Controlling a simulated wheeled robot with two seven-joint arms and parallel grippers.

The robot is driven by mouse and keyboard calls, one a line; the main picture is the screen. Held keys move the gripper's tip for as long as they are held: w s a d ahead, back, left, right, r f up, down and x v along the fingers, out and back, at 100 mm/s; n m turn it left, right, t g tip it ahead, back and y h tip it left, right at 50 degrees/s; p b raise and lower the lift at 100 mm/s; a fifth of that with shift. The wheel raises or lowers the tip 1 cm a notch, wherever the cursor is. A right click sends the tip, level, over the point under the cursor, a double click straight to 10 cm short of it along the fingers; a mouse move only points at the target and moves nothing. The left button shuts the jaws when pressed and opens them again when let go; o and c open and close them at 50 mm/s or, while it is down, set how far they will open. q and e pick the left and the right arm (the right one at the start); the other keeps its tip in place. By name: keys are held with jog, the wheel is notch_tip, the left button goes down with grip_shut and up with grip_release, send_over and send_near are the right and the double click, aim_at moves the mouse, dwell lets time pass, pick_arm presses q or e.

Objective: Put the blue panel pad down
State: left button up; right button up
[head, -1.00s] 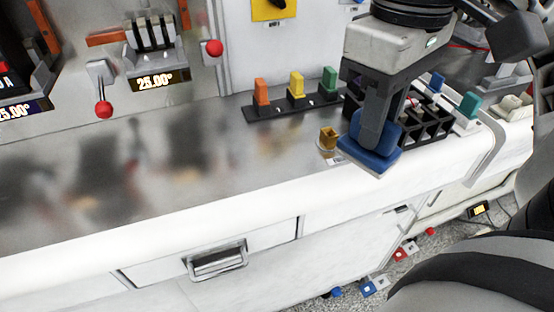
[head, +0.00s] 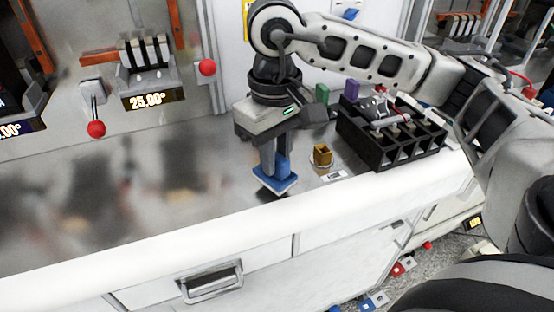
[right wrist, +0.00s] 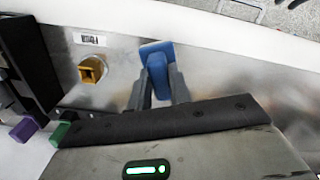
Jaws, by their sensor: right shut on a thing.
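The blue panel pad (head: 274,186) has a flat square base with an upright grip, seen low at the centre of the head view. My right gripper (head: 275,163) points down and is shut on the pad's grip. In the right wrist view the blue panel pad (right wrist: 156,50) shows between the two fingers of my right gripper (right wrist: 158,88). The pad is over the metal counter (head: 110,190), near its white front edge. I cannot tell whether its base touches the counter. My left gripper is not in view.
A brass square socket (head: 322,156) stands just right of the pad, with a small label (head: 333,176) beside it. A black compartment rack (head: 392,140) is farther right. Green (head: 322,94) and purple (head: 352,90) blocks stand behind. The counter left of the pad is clear.

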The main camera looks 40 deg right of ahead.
jog(key=shift+s+f, duration=0.1)
jog(key=shift+f, duration=0.85)
jog(key=o, duration=0.9)
notch_tip(320, 180, up, 11)
jog(key=shift+r, duration=0.15)
jog(key=shift+r+p, duration=0.3)
jog(key=shift+r, duration=0.05)
